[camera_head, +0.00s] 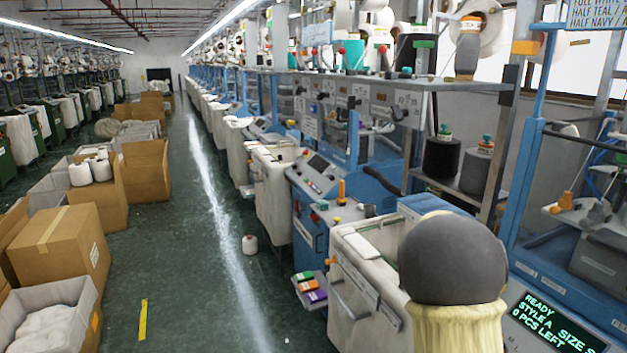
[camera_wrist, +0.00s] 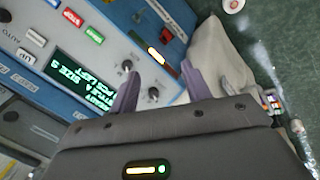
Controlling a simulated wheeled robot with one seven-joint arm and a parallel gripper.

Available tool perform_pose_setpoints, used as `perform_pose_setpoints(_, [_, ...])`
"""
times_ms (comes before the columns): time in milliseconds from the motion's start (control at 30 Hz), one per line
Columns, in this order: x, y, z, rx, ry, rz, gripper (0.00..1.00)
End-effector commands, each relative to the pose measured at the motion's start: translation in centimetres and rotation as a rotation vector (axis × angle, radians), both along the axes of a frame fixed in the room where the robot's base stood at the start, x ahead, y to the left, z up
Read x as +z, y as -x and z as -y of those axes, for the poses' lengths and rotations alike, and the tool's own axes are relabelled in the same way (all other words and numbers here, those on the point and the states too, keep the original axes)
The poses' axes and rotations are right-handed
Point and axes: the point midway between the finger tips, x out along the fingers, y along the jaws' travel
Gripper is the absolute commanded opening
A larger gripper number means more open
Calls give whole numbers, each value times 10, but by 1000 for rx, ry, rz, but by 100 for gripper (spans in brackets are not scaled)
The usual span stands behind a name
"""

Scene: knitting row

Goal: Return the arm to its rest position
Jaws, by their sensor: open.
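My gripper (camera_wrist: 160,88) shows in the wrist view with its two purple-grey fingers apart and nothing seen between them. It is over a blue machine's control panel, whose green-lit display (camera_wrist: 86,80) lies left of the fingers. A pale cloth bin (camera_wrist: 218,55) shows behind and right of the right finger. My gripper's fingers cannot be made out in the head view. There the display (camera_head: 553,322) reads READY, STYLE A, 0 PCS LEFT.
A long row of knitting machines lines the right, with a cream bin (camera_head: 352,262) close by. Cardboard boxes (camera_head: 65,243) line the left. A white cone (camera_head: 250,245) stands on the green floor. The aisle (camera_head: 205,215) between is mostly clear.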

Motion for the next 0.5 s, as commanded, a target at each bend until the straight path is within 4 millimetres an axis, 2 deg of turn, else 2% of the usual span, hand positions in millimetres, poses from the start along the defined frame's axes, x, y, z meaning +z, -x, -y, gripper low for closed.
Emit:
perform_pose_setpoints(33, [-3, 15, -19, 18, -56, 17, 48])
perform_pose_setpoints(167, [-9, 48, -68, 71, -174, 57, 48])
perform_pose_setpoints(300, [-12, 91, -117, 135, -267, 95, 48])
perform_pose_setpoints(400, [-13, 124, -147, 181, -313, 118, 48])
perform_pose_setpoints(500, [-15, 151, -166, 215, -337, 134, 48])
